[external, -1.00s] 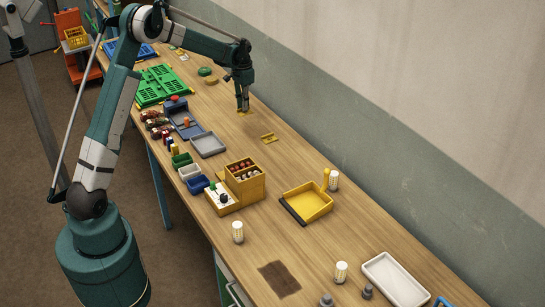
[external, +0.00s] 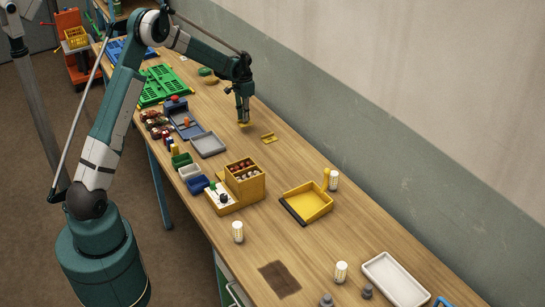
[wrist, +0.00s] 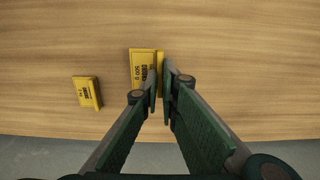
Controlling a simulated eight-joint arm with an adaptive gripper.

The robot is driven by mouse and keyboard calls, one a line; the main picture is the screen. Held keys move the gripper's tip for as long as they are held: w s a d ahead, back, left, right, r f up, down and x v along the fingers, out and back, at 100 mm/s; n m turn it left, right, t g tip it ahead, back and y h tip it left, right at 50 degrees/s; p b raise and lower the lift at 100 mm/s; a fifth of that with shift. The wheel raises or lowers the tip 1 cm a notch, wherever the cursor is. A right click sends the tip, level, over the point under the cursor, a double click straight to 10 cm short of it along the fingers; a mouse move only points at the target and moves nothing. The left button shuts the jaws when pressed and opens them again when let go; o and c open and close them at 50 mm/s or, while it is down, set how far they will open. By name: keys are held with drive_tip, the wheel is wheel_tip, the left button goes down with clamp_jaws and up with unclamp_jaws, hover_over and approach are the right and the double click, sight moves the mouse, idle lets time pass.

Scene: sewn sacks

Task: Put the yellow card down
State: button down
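My gripper (external: 243,121) points down over the far part of the wooden bench. Its fingers (wrist: 161,74) are close together on the raised right edge of a yellow card (wrist: 143,68) with dark print. The card's body sticks out to the left of the fingers in the wrist view. In the external view the card (external: 244,125) shows as a small yellow patch under the fingertips, close to the bench top; whether it touches the wood I cannot tell. A second yellow card (external: 268,138) lies on the bench, apart from the gripper; it also shows in the wrist view (wrist: 85,92).
A grey tray (external: 209,146), a yellow box (external: 247,185) and a yellow open tray (external: 312,207) stand nearer the camera. Green crates (external: 160,86) lie farther back. Round green and yellow items (external: 206,72) lie behind the gripper. Bare wood surrounds the held card.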

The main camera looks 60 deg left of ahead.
idle(0.3)
drive_tip(key=shift+f, duration=1.85)
drive_tip(key=shift+f, duration=0.1)
drive_tip(key=c, duration=2.6)
unclamp_jaws()
wheel_tip(320, 180, up, 12)
drive_tip(key=shift+r, duration=0.1)
